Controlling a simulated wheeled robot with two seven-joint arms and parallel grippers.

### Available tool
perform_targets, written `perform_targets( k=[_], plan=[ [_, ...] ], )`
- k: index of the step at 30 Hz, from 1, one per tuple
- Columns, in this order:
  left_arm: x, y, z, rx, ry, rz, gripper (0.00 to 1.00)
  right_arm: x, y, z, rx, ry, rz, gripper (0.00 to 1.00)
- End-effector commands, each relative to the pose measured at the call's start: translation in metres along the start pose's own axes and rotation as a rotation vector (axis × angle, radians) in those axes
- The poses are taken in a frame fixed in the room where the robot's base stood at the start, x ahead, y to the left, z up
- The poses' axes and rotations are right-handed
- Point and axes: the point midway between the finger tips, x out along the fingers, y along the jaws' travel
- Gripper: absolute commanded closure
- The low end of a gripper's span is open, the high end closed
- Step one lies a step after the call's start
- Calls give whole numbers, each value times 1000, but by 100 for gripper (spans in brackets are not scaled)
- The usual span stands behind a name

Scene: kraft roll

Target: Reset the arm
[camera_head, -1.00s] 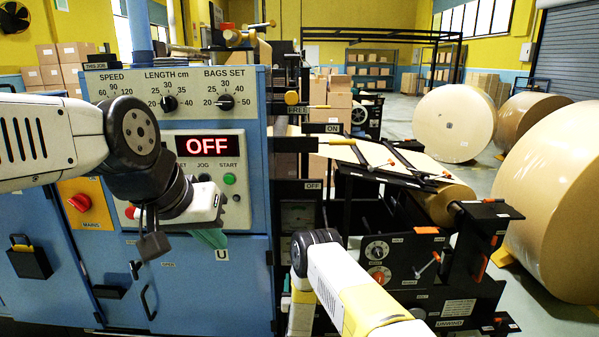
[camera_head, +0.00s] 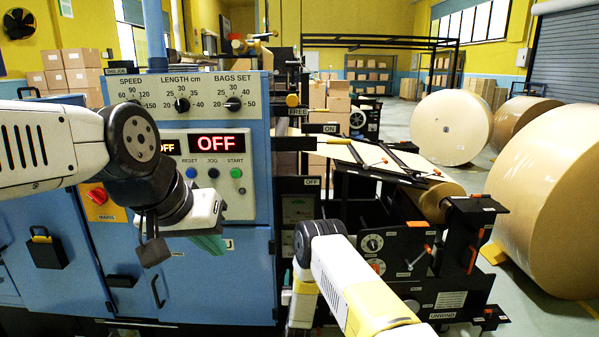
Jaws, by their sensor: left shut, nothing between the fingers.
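My left arm comes in from the left, and its gripper (camera_head: 153,240) hangs in front of the blue machine cabinet (camera_head: 205,285), below the control panel. Its dark fingers are shut and hold nothing. My right arm (camera_head: 350,285) shows at the bottom centre as a white and yellow link with a dark joint. The right gripper is out of the frame. The control panel (camera_head: 205,110) has SPEED, LENGTH and BAGS SET knobs, a red OFF display (camera_head: 216,143) and RESET, JOG and START buttons. My left arm covers the panel's lower left part.
The unwind stand (camera_head: 400,255) with a paper roll is right of the cabinet, close to my right arm. Large kraft rolls (camera_head: 553,200) stand on the floor at the right. A red MAINS switch (camera_head: 98,195) and a black bin (camera_head: 46,252) are on the cabinet's left.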

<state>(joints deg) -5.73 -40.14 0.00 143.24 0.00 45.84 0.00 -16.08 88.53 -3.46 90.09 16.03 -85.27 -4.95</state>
Motion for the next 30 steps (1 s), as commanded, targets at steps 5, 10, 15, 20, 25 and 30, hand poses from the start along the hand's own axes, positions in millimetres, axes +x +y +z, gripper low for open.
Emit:
perform_targets(
  k=[5, 10, 15, 20, 25, 30],
  plan=[
    [0, 0, 0, 0, -1, 0, 100, 18, 2, -31, 20, -34, -2, 38],
    [0, 0, 0, 0, -1, 0, 100, 35, 4, -71, 44, -85, -10, 38],
    [0, 0, 0, 0, -1, 0, 100, 49, 12, -134, 78, -162, -25, 38],
    [0, 0, 0, 0, -1, 0, 100, 45, 22, -208, 113, -260, -51, 38],
    [0, 0, 0, 0, -1, 0, 100, 19, 36, -281, 138, -362, -82, 38],
    [0, 0, 0, 0, -1, 0, 100, -29, 51, -344, 149, -464, -115, 38]
  ],
)
